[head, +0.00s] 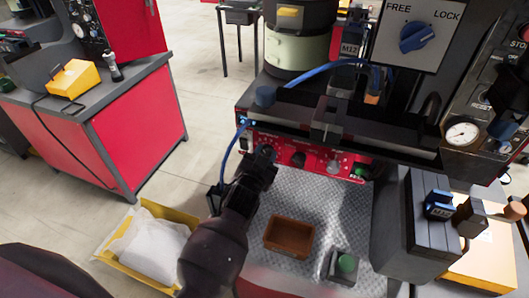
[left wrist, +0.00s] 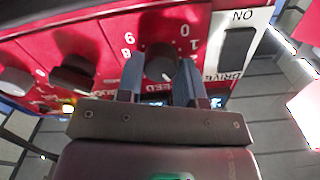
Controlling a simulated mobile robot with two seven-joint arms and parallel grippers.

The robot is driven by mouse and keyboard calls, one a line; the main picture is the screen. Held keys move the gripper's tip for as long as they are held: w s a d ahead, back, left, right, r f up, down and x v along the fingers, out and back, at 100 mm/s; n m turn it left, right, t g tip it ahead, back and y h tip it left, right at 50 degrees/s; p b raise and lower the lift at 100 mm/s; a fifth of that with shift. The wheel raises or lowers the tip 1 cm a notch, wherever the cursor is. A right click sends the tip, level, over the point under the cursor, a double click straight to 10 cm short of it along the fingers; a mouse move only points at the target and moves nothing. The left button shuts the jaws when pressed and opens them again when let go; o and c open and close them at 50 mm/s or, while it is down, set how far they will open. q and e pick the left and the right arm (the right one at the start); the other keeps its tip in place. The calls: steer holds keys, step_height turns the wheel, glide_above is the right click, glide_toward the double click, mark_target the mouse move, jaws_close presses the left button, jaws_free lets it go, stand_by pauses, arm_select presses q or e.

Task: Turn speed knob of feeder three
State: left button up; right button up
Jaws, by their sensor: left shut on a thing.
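The speed knob (left wrist: 160,66) is a dark round knob on a red control panel (head: 302,156), with white numbers around it and partly covered lettering below. In the left wrist view my left gripper (left wrist: 160,82) has one finger on each side of this knob and is shut on it. In the head view my left gripper (head: 262,160) reaches the left end of the red panel and mostly hides the knob there. My right gripper is not in view. I cannot read a feeder number on the panel.
Other dark knobs (left wrist: 73,73) sit beside the speed knob. A brown tray (head: 270,241) and a green button box (head: 346,266) stand on the metal plate below the panel. A blue cable (head: 237,139) hangs near my left gripper. A yellow bin (head: 112,262) is at lower left.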

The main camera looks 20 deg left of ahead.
arm_select(q)
steer(key=shift+m, duration=1.1)
steer(key=o, duration=0.9)
steer(key=shift+o, duration=0.2)
steer(key=s, duration=1)
steer(key=shift+s+a, duration=0.15)
steer(key=shift+s, duration=0.25)
